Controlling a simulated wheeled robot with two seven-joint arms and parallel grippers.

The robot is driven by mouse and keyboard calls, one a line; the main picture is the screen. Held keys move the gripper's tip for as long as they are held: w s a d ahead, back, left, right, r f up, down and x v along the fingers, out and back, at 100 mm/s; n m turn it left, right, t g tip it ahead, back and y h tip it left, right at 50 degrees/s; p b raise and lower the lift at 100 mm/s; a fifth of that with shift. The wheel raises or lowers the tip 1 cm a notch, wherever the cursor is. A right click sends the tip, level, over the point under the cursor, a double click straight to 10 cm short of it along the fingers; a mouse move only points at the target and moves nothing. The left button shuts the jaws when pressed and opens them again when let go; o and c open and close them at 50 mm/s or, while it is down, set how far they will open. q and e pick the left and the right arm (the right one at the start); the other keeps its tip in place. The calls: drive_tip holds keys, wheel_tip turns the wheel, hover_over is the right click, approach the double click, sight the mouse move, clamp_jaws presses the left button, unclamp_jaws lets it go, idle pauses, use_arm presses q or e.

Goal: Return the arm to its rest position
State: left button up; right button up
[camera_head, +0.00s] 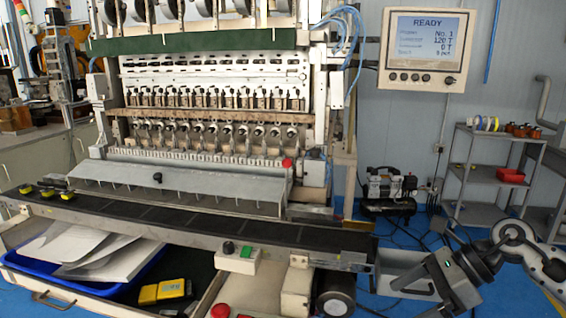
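My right arm (530,258) comes in from the right edge and bends down at the lower right. Its dark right gripper (446,284) points down and left, over or in front of a grey metal bin (398,262) at the right end of the conveyor. I see no object clearly held. My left arm and gripper are not in view.
The coil winder (200,70) fills the left and middle, with a black conveyor belt (200,221) along its front. Yellow-black parts (47,190) sit at the belt's left end. A screen (427,42) reads READY. A grey shelf cart (490,175) stands behind my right arm.

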drive_tip(key=s+a+m+t+y, duration=0.3)
drive_tip(key=a+m+t+y, duration=0.45)
drive_tip(key=a+m, duration=0.6)
drive_tip(key=s+d+f+m+h, duration=0.2)
drive_tip(key=s+f+m+h, duration=0.2)
drive_tip(key=f+m, duration=0.3)
drive_tip(key=s+d+f+m+t+h, duration=0.1)
drive_tip(key=s+f+m+h, duration=0.4)
drive_tip(key=m, duration=1)
drive_tip(key=s+d+f+m+h, duration=0.3)
drive_tip(key=s+f+m+h, duration=0.2)
drive_tip(key=f+m, duration=0.4)
drive_tip(key=m, duration=0.3)
drive_tip(key=shift+f, duration=0.2)
drive_tip(key=shift+t, duration=0.35)
